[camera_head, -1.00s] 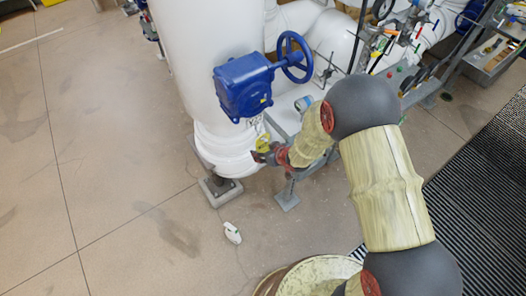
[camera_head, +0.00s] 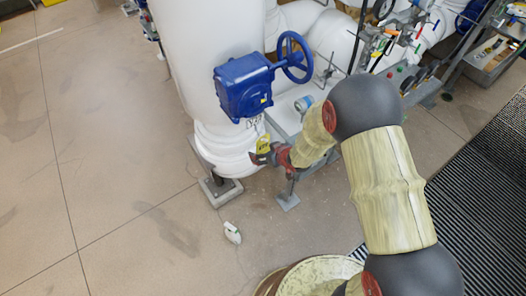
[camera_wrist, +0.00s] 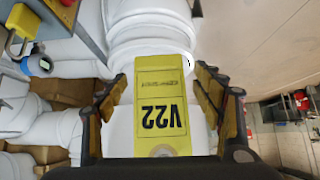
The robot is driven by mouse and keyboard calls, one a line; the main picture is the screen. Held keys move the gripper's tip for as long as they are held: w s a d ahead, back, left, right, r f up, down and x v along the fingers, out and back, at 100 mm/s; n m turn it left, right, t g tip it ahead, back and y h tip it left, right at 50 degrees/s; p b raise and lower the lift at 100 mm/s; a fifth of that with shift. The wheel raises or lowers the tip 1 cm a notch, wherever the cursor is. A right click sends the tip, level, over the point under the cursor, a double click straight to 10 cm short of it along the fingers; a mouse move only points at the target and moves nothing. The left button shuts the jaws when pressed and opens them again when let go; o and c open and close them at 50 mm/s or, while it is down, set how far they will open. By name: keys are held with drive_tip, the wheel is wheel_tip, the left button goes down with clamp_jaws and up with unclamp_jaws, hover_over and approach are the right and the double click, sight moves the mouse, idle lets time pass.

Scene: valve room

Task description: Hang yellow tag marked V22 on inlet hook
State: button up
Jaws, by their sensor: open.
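The yellow tag marked V22 (camera_wrist: 160,105) stands between the fingers of my gripper (camera_wrist: 162,100) in the wrist view, its lettering upside down there. White space shows between the tag's sides and both fingers, so the gripper is open around it. In the head view the tag (camera_head: 263,143) is just below the blue valve gearbox (camera_head: 244,86), beside the white pipe. Thin dark wire or hook shapes (camera_head: 254,121) show between gearbox and tag. The tag seems to hang from them, but the contact is too small to tell. My gripper (camera_head: 259,157) is at the tag's lower end.
A blue handwheel (camera_head: 294,57) sticks out right of the gearbox. The large white pipe (camera_head: 200,60) stands close behind the tag. A small white object (camera_head: 232,233) lies on the floor. Another yellow item (camera_wrist: 23,21) shows at the wrist view's upper left. Open floor lies left.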

drive_tip(key=v, duration=1.1)
drive_tip(key=shift+r, duration=0.2)
drive_tip(key=shift+s+d, duration=0.15)
drive_tip(key=s+d+f+g+h, duration=0.2)
drive_tip(key=s+d+f+h, duration=0.15)
drive_tip(key=d, duration=0.35)
drive_tip(key=s+d+r+m+g+h, duration=0.2)
drive_tip(key=s+d+r+m+h, duration=0.1)
drive_tip(key=s+d+r, duration=0.4)
drive_tip(key=s+r+m, duration=0.1)
drive_tip(key=s+r, duration=0.3)
drive_tip(key=r, duration=0.4)
drive_tip(key=s+r+m+t+y, duration=0.1)
drive_tip(key=s+r, duration=0.3)
drive_tip(key=r, duration=0.5)
drive_tip(key=s+r+m+t, duration=0.1)
drive_tip(key=s+r, duration=0.3)
drive_tip(key=r, duration=0.4)
drive_tip(key=shift+s+a+m, duration=0.3)
drive_tip(key=shift+s+m, duration=0.1)
drive_tip(key=shift+r+y, duration=0.15)
drive_tip(key=shift+y, duration=0.1)
drive_tip(key=shift+c, duration=0.2)
